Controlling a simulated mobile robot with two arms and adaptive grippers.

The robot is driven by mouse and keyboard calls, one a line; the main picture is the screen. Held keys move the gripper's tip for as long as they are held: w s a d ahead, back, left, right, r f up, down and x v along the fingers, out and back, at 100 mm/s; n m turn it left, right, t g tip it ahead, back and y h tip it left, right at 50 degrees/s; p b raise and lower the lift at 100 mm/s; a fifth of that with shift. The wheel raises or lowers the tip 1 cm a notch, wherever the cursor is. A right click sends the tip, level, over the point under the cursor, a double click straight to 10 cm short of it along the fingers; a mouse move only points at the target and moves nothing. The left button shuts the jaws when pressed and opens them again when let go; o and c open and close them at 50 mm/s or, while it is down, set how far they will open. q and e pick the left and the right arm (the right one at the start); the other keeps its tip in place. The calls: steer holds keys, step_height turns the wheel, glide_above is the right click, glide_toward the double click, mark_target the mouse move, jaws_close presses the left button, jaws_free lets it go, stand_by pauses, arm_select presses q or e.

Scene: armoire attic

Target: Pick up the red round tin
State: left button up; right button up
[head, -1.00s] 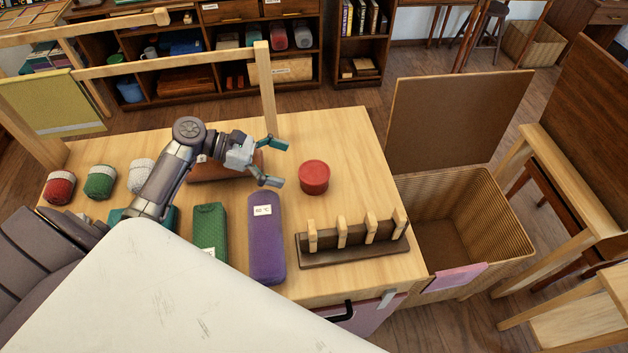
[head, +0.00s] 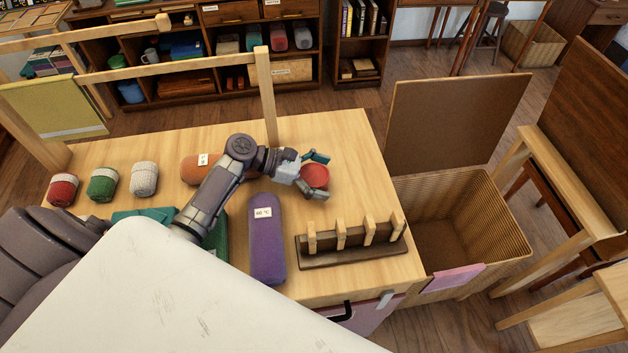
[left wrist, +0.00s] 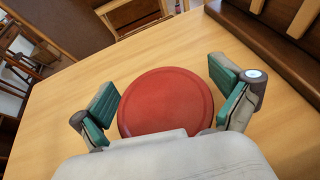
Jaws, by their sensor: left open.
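The red round tin (head: 314,176) stands upright on the wooden table. In the left wrist view the tin (left wrist: 166,101) shows its round lid between the fingers. My left gripper (head: 316,176) is open, with one finger on the far side of the tin and one on the near side. In the left wrist view the fingers of the gripper (left wrist: 168,100) are spread to the left and right of the tin, with small gaps visible. The near part of the tin is hidden by the gripper's palm. My right gripper is not in view.
A dark rack with wooden pegs (head: 352,253) stands to the right of a purple case (head: 266,240). An orange case (head: 196,168) and yarn balls (head: 103,184) lie to the left. An open wicker basket (head: 480,215) is beyond the table's right edge.

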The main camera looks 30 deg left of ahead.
arm_select(q)
steer(key=c, duration=1.1)
steer(key=shift+c, duration=0.2)
